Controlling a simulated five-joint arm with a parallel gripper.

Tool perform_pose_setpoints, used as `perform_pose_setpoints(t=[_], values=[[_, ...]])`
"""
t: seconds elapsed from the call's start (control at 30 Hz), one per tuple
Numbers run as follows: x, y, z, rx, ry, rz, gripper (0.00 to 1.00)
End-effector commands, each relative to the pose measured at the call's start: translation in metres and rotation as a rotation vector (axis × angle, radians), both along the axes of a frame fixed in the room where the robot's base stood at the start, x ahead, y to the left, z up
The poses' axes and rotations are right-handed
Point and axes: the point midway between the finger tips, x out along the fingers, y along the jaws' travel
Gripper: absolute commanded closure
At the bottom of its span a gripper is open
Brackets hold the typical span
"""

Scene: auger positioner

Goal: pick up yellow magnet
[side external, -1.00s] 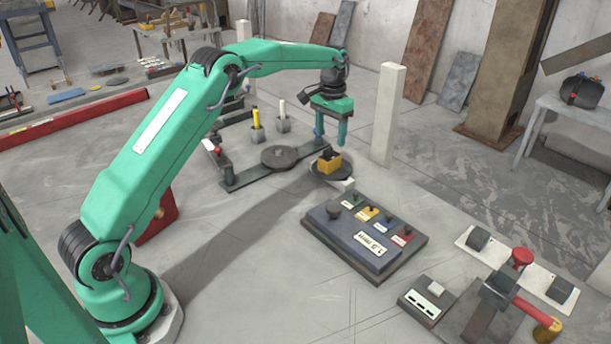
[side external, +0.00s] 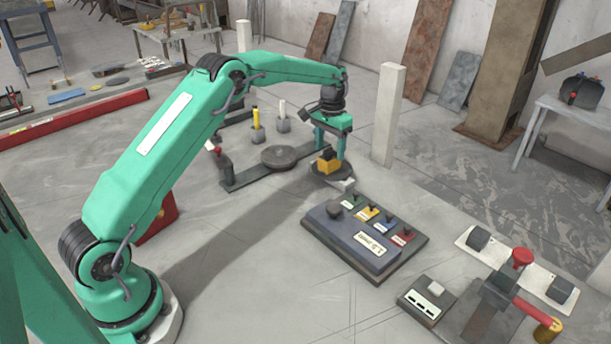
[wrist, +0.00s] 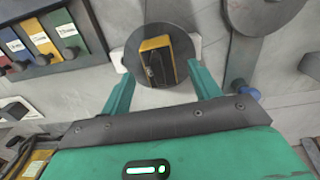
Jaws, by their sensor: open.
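The yellow magnet (side external: 328,164) is a small yellow block with a dark part on top. It sits on a round dark disc (side external: 318,173) at one end of the positioner bar. In the wrist view the magnet (wrist: 158,59) lies on the disc (wrist: 133,63), ahead of and between the fingers. My gripper (side external: 329,150) is green and open, lowered around the magnet's place; its fingers also show in the wrist view (wrist: 160,86), one to each side. I cannot tell whether either finger touches the magnet.
A panel with coloured labelled switches (side external: 365,238) stands in front of the disc. A white post (side external: 388,115) rises close behind on the right. A larger round plate (side external: 280,157) and a yellow-topped peg (side external: 256,125) are to the left.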

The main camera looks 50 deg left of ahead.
Motion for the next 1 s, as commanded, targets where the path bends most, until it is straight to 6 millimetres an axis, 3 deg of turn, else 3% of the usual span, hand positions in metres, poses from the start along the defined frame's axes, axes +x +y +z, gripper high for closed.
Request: perform_pose_setpoints(t=[0.3, 0.83, 0.87, 1.0], values=[[0.000, -0.001, -0.032, 0.000, 0.000, 0.000, 0.38], [0.000, 0.000, -0.034, 0.000, -0.001, 0.000, 0.38], [0.000, 0.000, -0.034, 0.000, -0.001, 0.000, 0.40], [0.000, 0.000, -0.034, 0.000, -0.001, 0.000, 0.68]])
